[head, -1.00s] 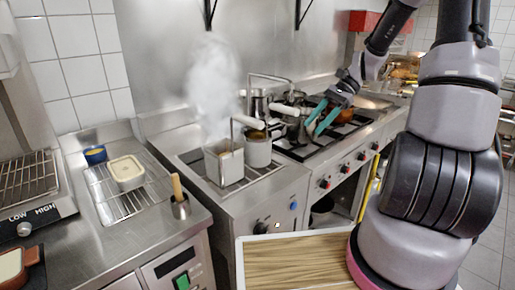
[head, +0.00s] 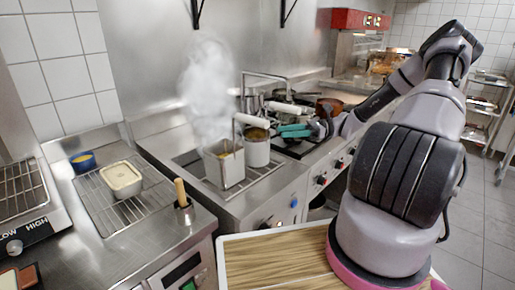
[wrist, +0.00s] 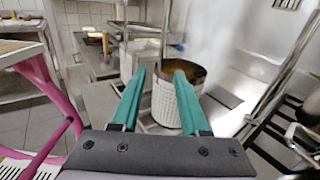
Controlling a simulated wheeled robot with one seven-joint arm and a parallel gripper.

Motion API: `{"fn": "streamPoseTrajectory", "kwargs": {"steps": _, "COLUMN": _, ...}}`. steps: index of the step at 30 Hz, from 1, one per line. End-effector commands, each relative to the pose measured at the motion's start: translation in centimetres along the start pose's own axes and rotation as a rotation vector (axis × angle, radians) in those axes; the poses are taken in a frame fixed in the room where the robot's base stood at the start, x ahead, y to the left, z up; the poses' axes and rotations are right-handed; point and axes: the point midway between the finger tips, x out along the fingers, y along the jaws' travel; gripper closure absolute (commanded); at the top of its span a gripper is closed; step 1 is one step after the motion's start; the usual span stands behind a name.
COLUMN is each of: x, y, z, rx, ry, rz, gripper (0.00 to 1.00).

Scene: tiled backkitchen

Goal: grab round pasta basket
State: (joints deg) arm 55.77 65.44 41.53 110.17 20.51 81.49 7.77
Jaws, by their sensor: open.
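The round pasta basket (head: 257,152) is a pale perforated cylinder in the cooker on the counter, just right of the square basket (head: 226,168). In the wrist view the round basket (wrist: 163,104) stands ahead of my gripper (wrist: 160,72), showing between and beyond its teal fingers, with a yellowish content inside. My gripper (head: 281,131) is open and empty, just right of the round basket in the head view. The right finger overlaps the basket's right side in the wrist view; I cannot tell whether they touch. The square basket (wrist: 126,66) is at the left there.
Steam (head: 207,90) rises over the baskets. White handles (head: 252,120) stick out above them, close to my gripper. Pots stand on the stove behind. A wire rack with a cream tub (head: 121,180) is at the left, and a wooden board (head: 270,262) is in front.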

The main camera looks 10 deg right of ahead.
Motion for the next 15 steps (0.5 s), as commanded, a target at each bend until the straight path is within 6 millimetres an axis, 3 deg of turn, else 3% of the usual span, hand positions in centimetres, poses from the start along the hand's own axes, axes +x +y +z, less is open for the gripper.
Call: {"fn": "streamPoseTrajectory", "kwargs": {"steps": 15, "x": 6.3, "y": -0.1, "z": -0.1, "rx": 0.0, "ry": 0.001, "rz": 0.003, "gripper": 0.55}}
